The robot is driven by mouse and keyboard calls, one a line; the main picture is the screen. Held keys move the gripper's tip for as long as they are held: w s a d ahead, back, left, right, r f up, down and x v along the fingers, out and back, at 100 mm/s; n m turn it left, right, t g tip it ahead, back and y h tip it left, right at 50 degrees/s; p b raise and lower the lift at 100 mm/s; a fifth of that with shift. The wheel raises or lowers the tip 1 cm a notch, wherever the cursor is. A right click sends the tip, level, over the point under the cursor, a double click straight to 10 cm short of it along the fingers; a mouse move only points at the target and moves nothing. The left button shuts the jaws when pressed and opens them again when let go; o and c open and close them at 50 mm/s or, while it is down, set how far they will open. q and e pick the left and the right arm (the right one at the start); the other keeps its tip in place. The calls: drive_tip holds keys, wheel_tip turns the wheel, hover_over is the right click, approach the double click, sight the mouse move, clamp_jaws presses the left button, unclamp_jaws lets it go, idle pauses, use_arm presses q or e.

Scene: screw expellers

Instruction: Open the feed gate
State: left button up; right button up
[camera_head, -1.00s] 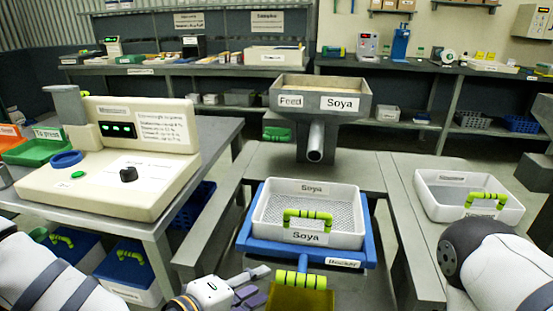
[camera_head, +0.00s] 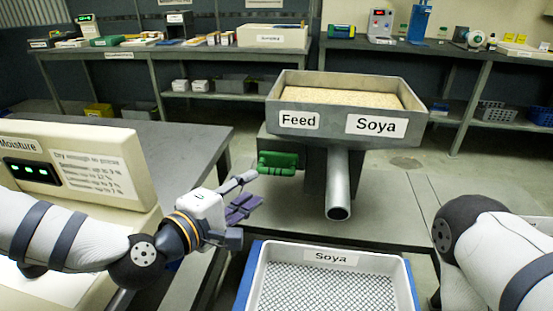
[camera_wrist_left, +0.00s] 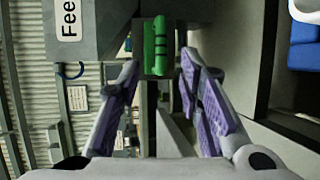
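The feed hopper (camera_head: 345,125), labelled Feed and Soya, stands at the centre of the head view, filled with pale grain. A green ribbed handle (camera_head: 277,163) sticks out at its left side below the Feed label; I take it as the feed gate's handle. My left gripper (camera_head: 247,190) is open and empty, just left of the handle and slightly lower. In the left wrist view the green handle (camera_wrist_left: 155,47) lies ahead, between and beyond the spread purple-padded fingers (camera_wrist_left: 157,78). My right arm shows at the right, but its gripper is out of view.
A metal spout (camera_head: 338,185) points down from the hopper. Below it sits a white mesh tray (camera_head: 330,258) labelled Soya, in a blue frame (camera_head: 247,275). Benches line the back.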

sight(275, 174)
use_arm(q)
drive_tip(key=b+x, duration=0.1)
drive_tip(key=x, duration=0.9)
drive_tip(key=shift+w+d+f, duration=0.1)
drive_tip(key=shift+w+d, duration=0.05)
drive_tip(key=shift+d, duration=0.2)
clamp_jaws()
